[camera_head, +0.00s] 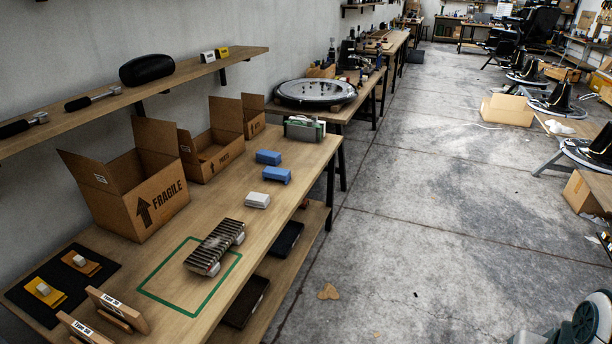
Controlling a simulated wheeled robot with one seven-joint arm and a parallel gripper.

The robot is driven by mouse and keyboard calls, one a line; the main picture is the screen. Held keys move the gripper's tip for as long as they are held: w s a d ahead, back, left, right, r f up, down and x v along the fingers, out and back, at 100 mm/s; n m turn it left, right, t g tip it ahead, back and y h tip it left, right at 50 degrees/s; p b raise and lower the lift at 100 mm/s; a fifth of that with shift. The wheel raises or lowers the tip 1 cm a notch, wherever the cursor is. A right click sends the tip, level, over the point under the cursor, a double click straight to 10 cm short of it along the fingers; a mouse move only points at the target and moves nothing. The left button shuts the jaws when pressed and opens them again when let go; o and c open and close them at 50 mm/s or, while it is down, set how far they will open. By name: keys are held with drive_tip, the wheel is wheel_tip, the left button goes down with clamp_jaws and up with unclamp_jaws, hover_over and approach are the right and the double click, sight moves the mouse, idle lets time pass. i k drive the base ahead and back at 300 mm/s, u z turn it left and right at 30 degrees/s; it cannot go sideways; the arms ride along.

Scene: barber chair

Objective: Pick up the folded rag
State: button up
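On the wooden workbench (210,230) lie two blue folded cloth-like blocks, a farther one (268,157) and a nearer one (277,175). A smaller white folded-looking block (257,200) lies just in front of them. These look like folded rags, but I cannot tell which one is meant by the folded rag. All lie flat near the bench's right edge, apart from one another. My gripper is not in view. A grey-and-white part of my own arm appears to show at the bottom right corner.
A ribbed metal part (215,245) lies across a green outline on the bench. Open cardboard boxes, the nearest marked FRAGILE (143,195), stand along the wall side. A shelf (130,95) runs above. The concrete floor (420,220) right of the bench is mostly clear.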

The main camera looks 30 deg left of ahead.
sight(261, 201)
drive_tip(key=u, duration=0.1)
drive_tip(key=i, duration=1.55)
drive_tip(key=u, duration=0.8)
drive_tip(key=i, duration=1.15)
drive_tip(key=u, duration=1.75)
drive_tip(key=i, duration=0.8)
drive_tip(key=u, duration=0.6)
